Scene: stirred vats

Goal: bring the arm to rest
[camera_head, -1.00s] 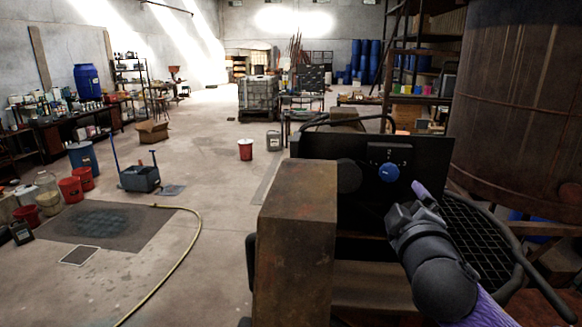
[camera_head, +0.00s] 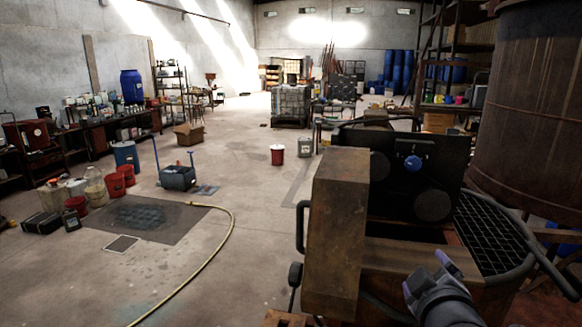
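My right gripper (camera_head: 430,276) is in the lower right, in front of the machine and below its black panel. Its two purple-tipped fingers stand apart with nothing visible between them. A blue knob (camera_head: 413,163) sits on the upper part of the black panel (camera_head: 455,165), clear of the gripper. Two dark round discs also show on the panel, one at its left and one lower down (camera_head: 433,206). My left gripper is out of view.
A rusty box-shaped post (camera_head: 336,235) stands close in front, left of the panel. A large rusty vat (camera_head: 530,110) and a dark grating (camera_head: 492,235) are at the right. A yellow hose (camera_head: 217,250) crosses the floor at left. The middle floor is open.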

